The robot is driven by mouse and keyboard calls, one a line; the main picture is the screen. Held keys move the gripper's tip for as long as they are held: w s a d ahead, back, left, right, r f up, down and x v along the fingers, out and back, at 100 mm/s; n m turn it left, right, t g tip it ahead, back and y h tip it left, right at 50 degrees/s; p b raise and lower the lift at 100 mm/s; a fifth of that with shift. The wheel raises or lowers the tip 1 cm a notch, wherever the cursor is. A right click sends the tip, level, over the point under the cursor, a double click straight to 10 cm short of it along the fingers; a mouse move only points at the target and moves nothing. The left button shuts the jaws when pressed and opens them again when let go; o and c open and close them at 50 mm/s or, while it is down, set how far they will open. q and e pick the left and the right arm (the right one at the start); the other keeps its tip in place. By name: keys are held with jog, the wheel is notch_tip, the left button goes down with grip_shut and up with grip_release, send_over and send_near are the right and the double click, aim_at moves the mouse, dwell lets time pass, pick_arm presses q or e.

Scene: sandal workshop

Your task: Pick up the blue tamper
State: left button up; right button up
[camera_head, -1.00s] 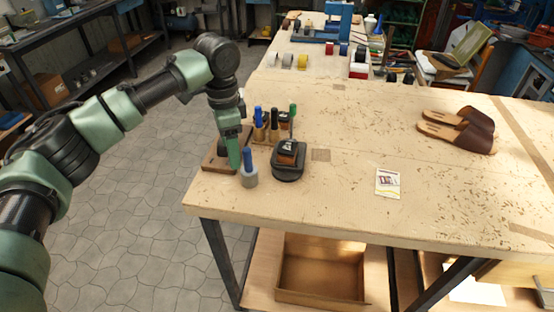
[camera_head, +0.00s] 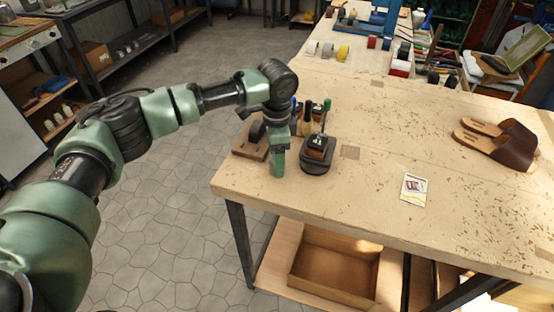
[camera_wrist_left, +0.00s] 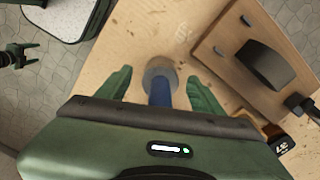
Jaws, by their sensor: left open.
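The blue tamper shows in the left wrist view with a blue handle (camera_wrist_left: 160,92) and a round grey base (camera_wrist_left: 158,68), standing on the bench top. My left gripper (camera_wrist_left: 159,80) is open, with one green finger on each side of the tamper. A gap shows between each finger and the tamper. In the head view my left gripper (camera_head: 278,165) is over the bench's near left corner and hides the tamper. My right gripper (camera_wrist_left: 28,55) shows small at the left edge of the left wrist view, over the floor, its fingers apart.
A wooden board with a black block (camera_head: 257,132) is left of my left gripper. A black-based tool (camera_head: 317,160) is close on its right, with upright-handled tools (camera_head: 308,118) behind. A card (camera_head: 413,189) and sandals (camera_head: 500,140) lie farther right.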

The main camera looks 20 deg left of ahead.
pick_arm(q)
jog(key=shift+d, duration=0.1)
jog(key=c, duration=1.3)
jog(key=shift+w, duration=0.1)
grip_shut()
jog(key=shift+r, duration=0.6)
notch_tip(320, 180, up, 19)
jog(key=b, duration=0.3)
pick_arm(e)
jog(key=f, duration=0.2)
jog(key=s+a+f, duration=0.1)
jog(key=shift+a+f, duration=0.1)
jog(key=shift+f, duration=0.1)
